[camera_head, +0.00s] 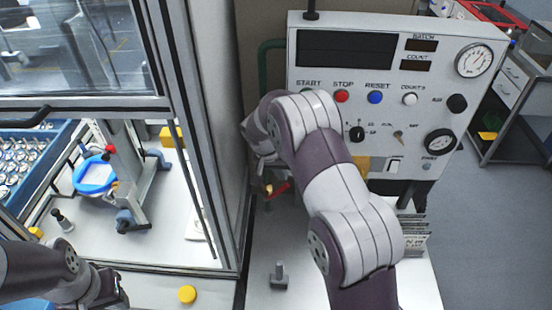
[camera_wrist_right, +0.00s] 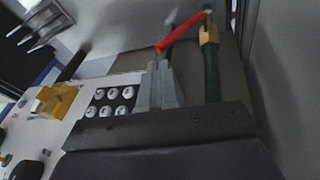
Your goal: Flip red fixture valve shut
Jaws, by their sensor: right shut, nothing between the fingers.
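The red valve handle (camera_head: 279,190) shows just below my right gripper (camera_head: 264,168) in the head view, beside the wall left of the control panel. In the right wrist view the red handle (camera_wrist_right: 184,32) slants from upper right to lower left, out from a brass valve body (camera_wrist_right: 209,36) on a dark green pipe (camera_wrist_right: 211,78). My right gripper (camera_wrist_right: 159,65) is shut and empty, its tips close to the handle's lower end; I cannot tell whether they touch. My left gripper (camera_head: 112,290) is at the lower left, its fingers unclear.
The control panel (camera_head: 345,78) with buttons and gauges stands behind my right arm. A glazed enclosure (camera_head: 205,130) with a blue-and-grey fixture (camera_head: 95,175) is on the left. A small grey post (camera_head: 279,277) stands on the bench. A yellow block (camera_wrist_right: 54,101) shows in the wrist view.

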